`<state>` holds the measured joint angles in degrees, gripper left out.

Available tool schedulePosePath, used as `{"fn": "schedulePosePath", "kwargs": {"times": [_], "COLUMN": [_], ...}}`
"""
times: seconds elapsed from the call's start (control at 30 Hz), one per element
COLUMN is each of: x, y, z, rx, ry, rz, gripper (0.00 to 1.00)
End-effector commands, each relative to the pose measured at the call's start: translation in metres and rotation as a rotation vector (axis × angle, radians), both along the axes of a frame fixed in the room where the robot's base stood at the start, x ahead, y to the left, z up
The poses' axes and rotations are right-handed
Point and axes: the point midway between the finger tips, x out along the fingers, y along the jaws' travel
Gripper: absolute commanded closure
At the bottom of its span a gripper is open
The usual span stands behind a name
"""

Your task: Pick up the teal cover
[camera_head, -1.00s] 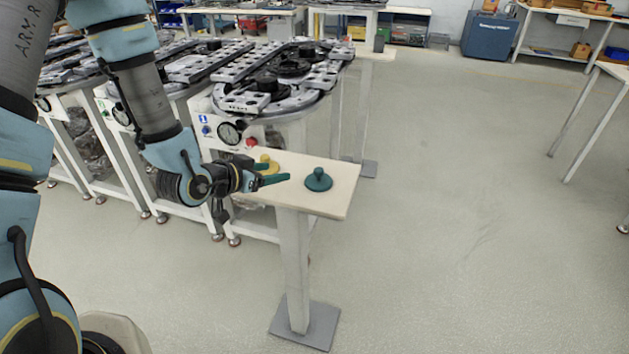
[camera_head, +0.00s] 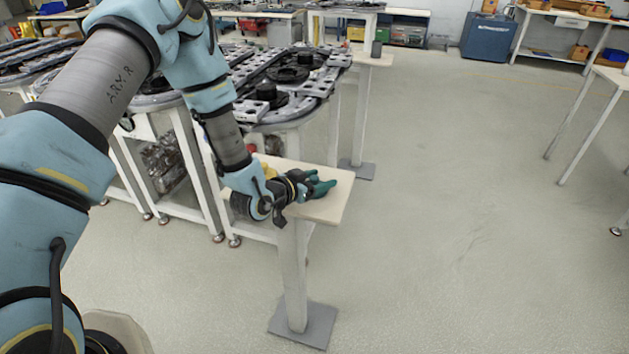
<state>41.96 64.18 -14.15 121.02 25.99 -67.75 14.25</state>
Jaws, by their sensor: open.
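The teal cover (camera_head: 313,177) sits on the small cream-topped table and is mostly hidden by my gripper. A yellow cover (camera_head: 269,171) is just left of my gripper on the same table, partly hidden behind my arm.
The small table (camera_head: 335,208) stands on one post with a grey floor plate (camera_head: 303,325). The ring track (camera_head: 290,85) with dark metal parts lies behind it. Another small stand (camera_head: 372,58) with a dark cup is farther back.

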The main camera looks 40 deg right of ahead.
Motion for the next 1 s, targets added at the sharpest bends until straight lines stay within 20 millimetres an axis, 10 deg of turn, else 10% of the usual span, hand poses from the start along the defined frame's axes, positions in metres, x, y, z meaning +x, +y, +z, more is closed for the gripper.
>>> {"fn": "schedulePosePath", "kwargs": {"times": [0.37,1.0], "x": [0.0025,0.0025], "y": [-0.0102,-0.0100], "z": [-0.0047,-0.0045], "rx": [0.000,0.000], "ry": [0.000,0.000], "rz": [0.002,0.001], "gripper": [0.34,1.00]}}
